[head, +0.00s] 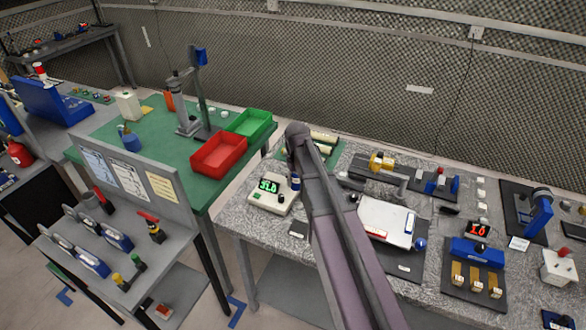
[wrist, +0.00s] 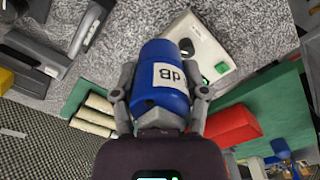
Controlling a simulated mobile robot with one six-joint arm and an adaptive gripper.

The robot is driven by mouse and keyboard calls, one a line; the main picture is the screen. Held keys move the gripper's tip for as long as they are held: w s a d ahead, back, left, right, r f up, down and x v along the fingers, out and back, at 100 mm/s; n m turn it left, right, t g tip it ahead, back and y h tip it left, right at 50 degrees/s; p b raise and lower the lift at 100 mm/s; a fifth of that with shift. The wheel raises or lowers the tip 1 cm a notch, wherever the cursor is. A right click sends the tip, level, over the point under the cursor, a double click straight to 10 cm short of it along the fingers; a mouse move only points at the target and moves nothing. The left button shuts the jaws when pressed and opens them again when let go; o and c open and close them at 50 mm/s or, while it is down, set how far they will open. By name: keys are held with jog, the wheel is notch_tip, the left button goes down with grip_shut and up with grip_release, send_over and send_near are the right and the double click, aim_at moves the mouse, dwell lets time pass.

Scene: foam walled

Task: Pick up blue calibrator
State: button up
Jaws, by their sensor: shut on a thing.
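The blue calibrator (wrist: 160,70) is a blue cylinder with a white label reading "dB", seen upside down in the wrist view. My gripper (wrist: 160,96) is shut on it, with one grey finger pressed on each side. The lower end of the cylinder sits between the fingers. In the head view my arm covers the gripper. A small blue piece (head: 295,182) shows at the arm's left edge, perhaps part of the calibrator. I cannot tell whether the calibrator touches the bench.
A white meter with a green display (head: 270,194) stands close by on the speckled bench (head: 245,222). Cream rolls (wrist: 96,113) lie on a green mat beside the gripper. Red (head: 218,154) and green (head: 250,123) trays stand left; a white clipboard (head: 385,222) lies right.

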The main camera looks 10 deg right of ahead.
jog(key=shift+s+r, duration=0.15)
jog(key=shift+s, duration=1.15)
jog(key=shift+s+r, duration=0.1)
jog(key=shift+s, duration=1.2)
